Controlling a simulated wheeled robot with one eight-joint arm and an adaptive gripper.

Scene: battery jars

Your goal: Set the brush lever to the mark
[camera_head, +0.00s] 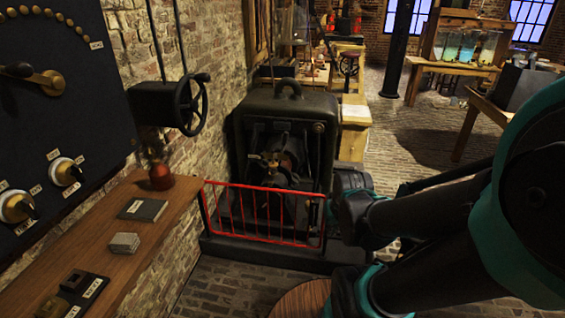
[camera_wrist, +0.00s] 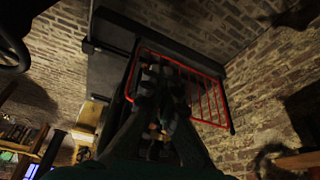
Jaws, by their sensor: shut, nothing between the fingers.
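A dark dynamo (camera_head: 285,105) stands against the brick wall in the head view. Its open front shows brass and dark fittings (camera_head: 268,160), probably the brush gear. Which part is the brush lever, and where the mark is, I cannot tell. A red guard rail (camera_head: 262,187) stands across the lower front; it also shows in the wrist view (camera_wrist: 185,64). My gripper (camera_wrist: 160,128) is dark and shut, empty, at the bottom middle of the wrist view, with the railed machine behind it. I cannot make out its fingers in the head view, and contact with the lever cannot be judged.
A wooden shelf (camera_head: 125,240) with small blocks and a red-based object (camera_head: 160,176) runs along the left. A handwheel (camera_head: 190,104) juts from the wall. A switch panel (camera_head: 60,60) is far left. Open brick floor (camera_head: 415,125) lies behind my arm.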

